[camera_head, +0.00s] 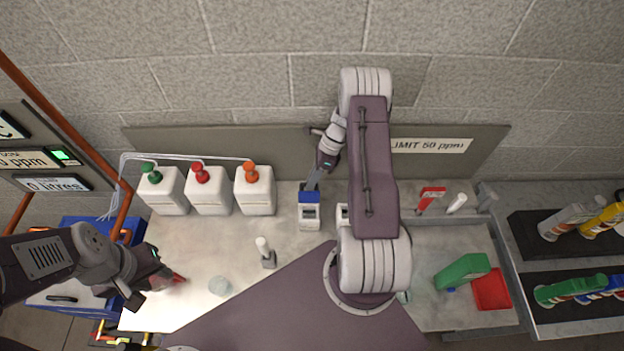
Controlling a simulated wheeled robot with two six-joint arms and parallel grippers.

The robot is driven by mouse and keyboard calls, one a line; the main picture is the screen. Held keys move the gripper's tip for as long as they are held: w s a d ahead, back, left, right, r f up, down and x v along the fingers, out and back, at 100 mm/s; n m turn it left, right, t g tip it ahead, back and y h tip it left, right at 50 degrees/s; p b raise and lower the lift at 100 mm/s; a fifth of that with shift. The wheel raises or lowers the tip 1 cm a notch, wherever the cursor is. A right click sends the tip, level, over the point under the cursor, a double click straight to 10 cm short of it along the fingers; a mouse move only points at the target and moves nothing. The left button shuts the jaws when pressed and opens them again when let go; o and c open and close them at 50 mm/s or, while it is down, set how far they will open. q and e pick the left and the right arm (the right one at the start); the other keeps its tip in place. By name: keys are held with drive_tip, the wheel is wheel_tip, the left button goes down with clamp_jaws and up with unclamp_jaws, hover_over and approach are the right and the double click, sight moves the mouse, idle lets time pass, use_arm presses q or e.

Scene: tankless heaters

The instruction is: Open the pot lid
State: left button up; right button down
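A small white pot (309,219) with a blue top (309,197) stands on the bench near the middle. I take the blue top to be its lid. My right gripper (312,182) reaches down from the upper right, its fingertips just above or at the blue top. I cannot tell whether they touch it or how far apart they are. My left gripper (150,287) is low over the bench's left end, away from the pot. A red piece (178,278) shows beside its fingers. I cannot tell whether it is held.
White bottles with green, red and orange caps (207,192) stand behind on the left. A white-topped grey item (266,253) and a pale round piece (220,286) lie in front. A green block (462,271) and red tray (491,289) are at right. My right arm hides the bench's middle.

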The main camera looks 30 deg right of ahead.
drive_tip(key=c, duration=1.5)
unclamp_jaws()
drive_tip(key=shift+o, duration=0.5)
drive_tip(key=shift+d, duration=0.1)
drive_tip(key=r, duration=0.1)
drive_tip(key=r+b, duration=0.1)
drive_tip(key=r, duration=0.1)
drive_tip(key=r+b, duration=0.1)
drive_tip(key=shift+s+d+r, duration=0.2)
drive_tip(key=shift+s+d, duration=0.1)
drive_tip(key=shift+s, duration=0.1)
drive_tip(key=s+d+r+b, duration=0.2)
drive_tip(key=s+d+r, duration=0.2)
drive_tip(key=s, duration=0.6)
wheel_tip(320, 180, up, 3)
drive_tip(key=shift+f, duration=0.2)
drive_tip(key=shift+w, duration=0.1)
